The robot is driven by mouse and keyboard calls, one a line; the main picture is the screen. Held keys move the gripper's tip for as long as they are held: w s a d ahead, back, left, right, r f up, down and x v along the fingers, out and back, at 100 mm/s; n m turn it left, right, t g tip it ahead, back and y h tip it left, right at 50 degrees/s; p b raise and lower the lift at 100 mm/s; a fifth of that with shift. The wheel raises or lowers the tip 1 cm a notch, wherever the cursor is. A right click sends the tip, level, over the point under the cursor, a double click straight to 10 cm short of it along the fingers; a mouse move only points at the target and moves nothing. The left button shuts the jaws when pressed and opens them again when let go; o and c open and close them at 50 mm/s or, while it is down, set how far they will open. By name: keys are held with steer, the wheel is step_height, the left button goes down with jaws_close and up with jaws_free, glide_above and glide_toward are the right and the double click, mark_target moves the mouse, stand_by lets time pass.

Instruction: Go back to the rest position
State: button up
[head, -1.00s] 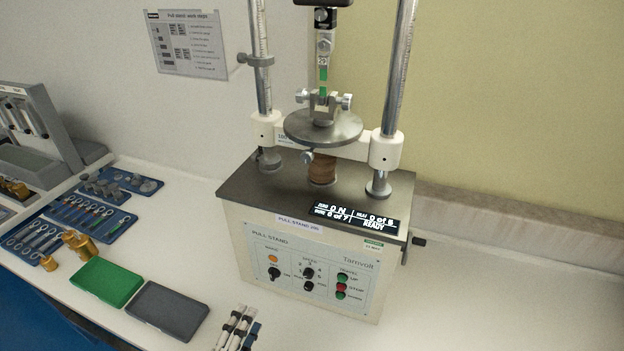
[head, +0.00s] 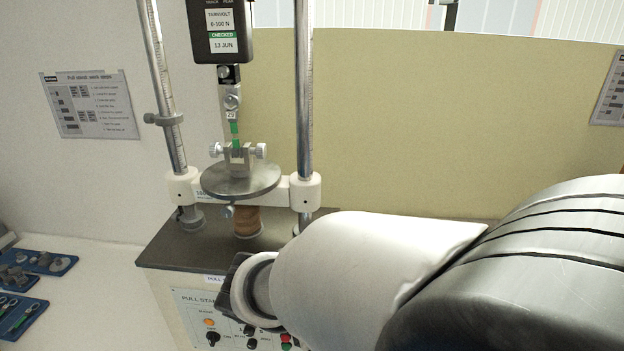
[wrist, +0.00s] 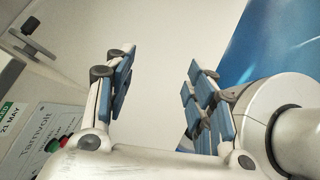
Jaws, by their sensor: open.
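My gripper (wrist: 160,65) shows in the wrist view with its two blue-padded fingers spread apart. It is open, with nothing between the fingers but a pale surface beyond. The front panel of the pull stand (wrist: 40,135), with its Tarnvolt label and buttons, lies at the left of the wrist view, apart from the fingers. In the head view my arm covers the lower right and hides part of the pull stand (head: 160,250). My gripper's fingers cannot be seen there. A green strip (head: 235,130) stands upright between the stand's upper and lower clamps.
The round metal plate (head: 240,182) and two upright columns (head: 304,100) of the stand rise close to my arm in the picture. Blue trays (head: 20,312) with small parts lie on the white bench at left. A blue area (wrist: 270,50) shows right in the wrist view.

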steer(key=s+d+r+m+t+y, duration=0.1)
steer(key=s+r+m+y, duration=0.1)
steer(key=s+m, duration=0.2)
steer(key=s+d+r+m+y, duration=0.2)
steer(key=s+m+y, duration=0.1)
steer(key=m, duration=0.7)
steer(key=s+d+r+m+t+y, duration=0.1)
steer(key=s+d+r+m+y, duration=0.1)
steer(key=m, duration=0.5)
steer(key=s+y, duration=0.1)
steer(key=s, duration=0.1)
steer(key=shift+s+r+t, duration=0.2)
steer(key=shift+s+t, duration=0.1)
steer(key=shift+s, duration=0.1)
